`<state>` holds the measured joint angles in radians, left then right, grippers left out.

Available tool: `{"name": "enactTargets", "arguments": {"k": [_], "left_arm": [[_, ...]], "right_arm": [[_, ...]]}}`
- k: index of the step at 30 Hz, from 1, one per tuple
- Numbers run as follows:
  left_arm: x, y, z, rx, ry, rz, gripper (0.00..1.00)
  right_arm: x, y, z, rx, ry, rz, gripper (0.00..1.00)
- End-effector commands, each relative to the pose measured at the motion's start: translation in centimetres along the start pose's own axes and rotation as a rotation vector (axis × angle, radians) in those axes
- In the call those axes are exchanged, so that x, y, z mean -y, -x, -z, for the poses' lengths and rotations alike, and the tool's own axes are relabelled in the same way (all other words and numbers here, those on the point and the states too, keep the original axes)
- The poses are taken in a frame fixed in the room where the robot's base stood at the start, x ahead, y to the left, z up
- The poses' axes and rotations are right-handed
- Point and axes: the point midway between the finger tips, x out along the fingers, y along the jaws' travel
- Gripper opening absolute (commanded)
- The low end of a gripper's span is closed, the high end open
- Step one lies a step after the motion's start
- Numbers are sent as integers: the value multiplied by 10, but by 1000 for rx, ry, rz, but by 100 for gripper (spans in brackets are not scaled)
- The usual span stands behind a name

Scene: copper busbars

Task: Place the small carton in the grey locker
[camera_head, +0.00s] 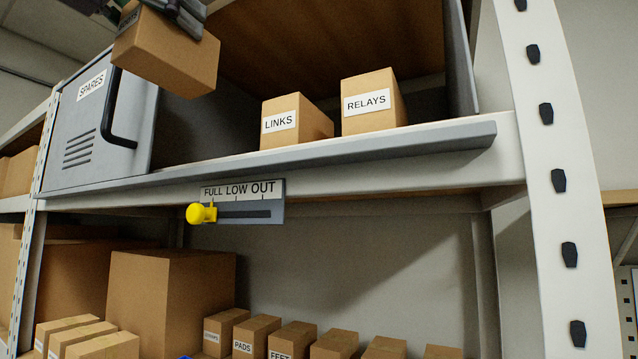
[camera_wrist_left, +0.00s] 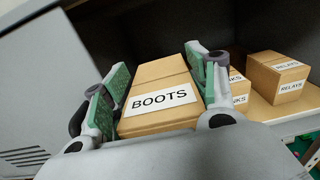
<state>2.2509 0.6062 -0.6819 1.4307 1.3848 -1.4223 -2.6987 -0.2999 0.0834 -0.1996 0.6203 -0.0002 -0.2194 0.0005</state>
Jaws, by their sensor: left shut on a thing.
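The small carton (camera_head: 168,52), labelled BOOTS in the left wrist view (camera_wrist_left: 160,100), is a brown box. My left gripper (camera_head: 182,12) is shut on it, with one green-padded finger on each side. It is held up at the top left of the head view, in front of the grey locker (camera_head: 461,55). The locker's door (camera_head: 90,130), labelled SPARES, stands open at the left. Inside are the LINKS carton (camera_head: 305,122) and the RELAYS carton (camera_head: 385,105), side by side on the floor. My right gripper is not in view.
A grey lip (camera_head: 300,155) runs along the locker's front edge. Below hangs a FULL LOW OUT slider with a yellow knob (camera_head: 200,213), its knob at the left end. The lower shelf holds a large carton (camera_head: 170,295) and several small ones. A white post (camera_head: 560,200) stands at right.

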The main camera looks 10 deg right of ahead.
Motion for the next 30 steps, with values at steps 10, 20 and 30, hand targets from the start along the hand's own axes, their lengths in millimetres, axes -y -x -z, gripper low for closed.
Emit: {"name": "enactTargets", "arguments": {"k": [10, 20, 30], "left_arm": [[4, -2, 27, 0, 0, 2, 28], [1, -2, 31, 1, -1, -13, 28], [1, -8, 31, -1, 0, -13, 28]], "right_arm": [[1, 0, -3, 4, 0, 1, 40], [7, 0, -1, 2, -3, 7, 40], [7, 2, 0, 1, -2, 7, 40]]}}
